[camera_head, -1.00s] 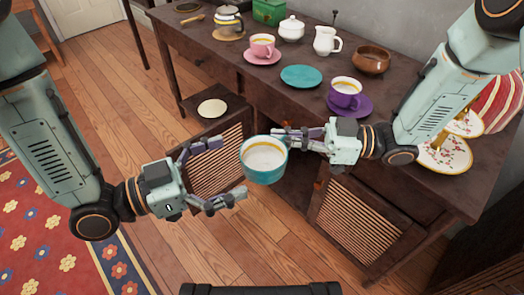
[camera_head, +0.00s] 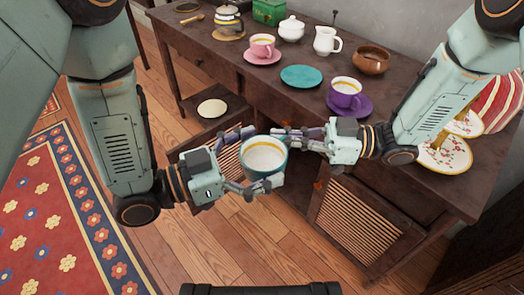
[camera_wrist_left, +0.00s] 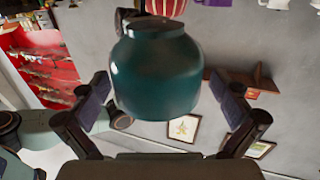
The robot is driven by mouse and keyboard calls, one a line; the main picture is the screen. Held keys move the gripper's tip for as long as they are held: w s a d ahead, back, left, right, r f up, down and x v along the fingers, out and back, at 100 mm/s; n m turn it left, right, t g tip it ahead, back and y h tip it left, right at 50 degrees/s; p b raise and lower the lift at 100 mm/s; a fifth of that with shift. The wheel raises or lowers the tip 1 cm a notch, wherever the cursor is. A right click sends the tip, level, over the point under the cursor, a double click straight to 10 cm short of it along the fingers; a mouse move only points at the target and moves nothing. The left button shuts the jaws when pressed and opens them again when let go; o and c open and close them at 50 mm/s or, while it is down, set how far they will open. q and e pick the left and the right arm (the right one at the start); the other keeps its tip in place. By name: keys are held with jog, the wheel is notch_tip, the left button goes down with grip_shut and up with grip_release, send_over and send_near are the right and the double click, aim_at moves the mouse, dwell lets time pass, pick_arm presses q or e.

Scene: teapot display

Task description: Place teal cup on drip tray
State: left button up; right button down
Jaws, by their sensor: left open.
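The teal cup (camera_head: 264,158), white inside with a yellow band, hangs in the air in front of the sideboard. My right gripper (camera_head: 285,144) is at its right side and appears to hold it there, though the contact is partly hidden. My left gripper (camera_head: 248,160) is open, its fingers reaching to either side of the cup from the left. In the left wrist view the cup (camera_wrist_left: 155,75) is between the open fingers, with gaps visible on both sides. I cannot tell for sure which item is the drip tray; a small dark dish (camera_head: 188,7) lies at the far left of the sideboard.
The sideboard (camera_head: 225,62) holds a teal saucer (camera_head: 301,76), a pink cup (camera_head: 263,46), a purple cup (camera_head: 345,93), a white pitcher (camera_head: 326,41) and a brown pot (camera_head: 370,60). A cream plate (camera_head: 212,108) sits on a lower shelf. Wooden floor is open below.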

pick_arm(q)
jog(key=shift+w, duration=0.1)
jog(key=c, duration=1.2)
jog(key=shift+c, duration=0.4)
pick_arm(e)
jog(key=c, duration=1.4)
grip_release()
jog(key=shift+c, duration=0.2)
